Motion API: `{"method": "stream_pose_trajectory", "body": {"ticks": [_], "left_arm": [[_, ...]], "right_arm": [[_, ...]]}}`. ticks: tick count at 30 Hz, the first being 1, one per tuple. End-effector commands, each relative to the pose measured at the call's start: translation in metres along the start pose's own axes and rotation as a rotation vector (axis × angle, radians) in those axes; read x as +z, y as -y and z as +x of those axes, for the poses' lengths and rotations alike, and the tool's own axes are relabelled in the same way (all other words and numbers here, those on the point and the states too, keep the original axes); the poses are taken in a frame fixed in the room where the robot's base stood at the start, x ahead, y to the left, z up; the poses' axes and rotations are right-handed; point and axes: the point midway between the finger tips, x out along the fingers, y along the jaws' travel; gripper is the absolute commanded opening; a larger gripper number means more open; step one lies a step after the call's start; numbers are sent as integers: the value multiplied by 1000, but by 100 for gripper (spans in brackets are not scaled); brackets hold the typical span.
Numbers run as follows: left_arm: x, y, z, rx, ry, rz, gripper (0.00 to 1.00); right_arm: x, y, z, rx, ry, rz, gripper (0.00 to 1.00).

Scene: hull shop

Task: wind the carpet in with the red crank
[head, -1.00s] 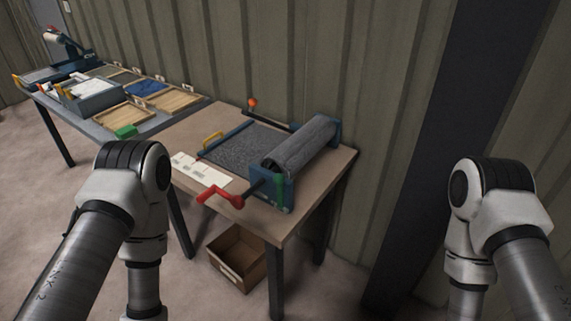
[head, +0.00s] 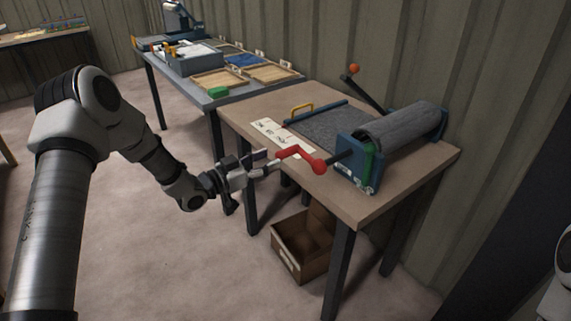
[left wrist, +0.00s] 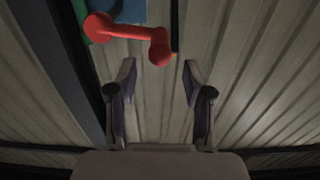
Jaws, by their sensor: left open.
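The red crank (head: 303,157) sits on a dark shaft at the near end of the blue-framed roller on the brown table. The grey carpet is wound on the roller (head: 398,128), and a flat stretch of carpet (head: 332,127) lies on the table to its left. My left gripper (head: 262,164) is open, just left of the crank. In the left wrist view, the crank (left wrist: 128,34) shows beyond the fingertips (left wrist: 158,72), with nothing between them. In the head view, whether the fingers touch the crank is unclear. My right gripper is out of view.
A yellow handle (head: 299,108) is at the carpet's far left edge. An orange-knobbed lever (head: 355,69) stands behind the roller. White cards (head: 272,131) lie along the table's left edge. A brown box (head: 292,255) is below. Another table holds trays (head: 219,80) and a green block (head: 218,92).

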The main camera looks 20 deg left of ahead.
Motion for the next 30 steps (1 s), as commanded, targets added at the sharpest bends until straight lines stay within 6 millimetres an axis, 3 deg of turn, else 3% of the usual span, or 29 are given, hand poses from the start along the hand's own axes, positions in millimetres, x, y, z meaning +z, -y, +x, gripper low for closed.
{"method": "stream_pose_trajectory", "body": {"ticks": [9, 18, 19, 21, 23, 30], "left_arm": [[0, -2, 57, 4, 5, 2, 50], [1, -2, 64, 1, 4, -3, 50], [1, -2, 64, 1, 4, -3, 43], [1, -2, 64, 1, 4, -3, 19], [1, -2, 64, 1, 4, -3, 0], [1, -2, 64, 1, 4, -4, 0]], "right_arm": [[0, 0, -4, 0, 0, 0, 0], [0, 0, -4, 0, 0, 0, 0], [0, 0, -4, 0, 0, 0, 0], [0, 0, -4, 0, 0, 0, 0], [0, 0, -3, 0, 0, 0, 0], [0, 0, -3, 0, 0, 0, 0]]}}
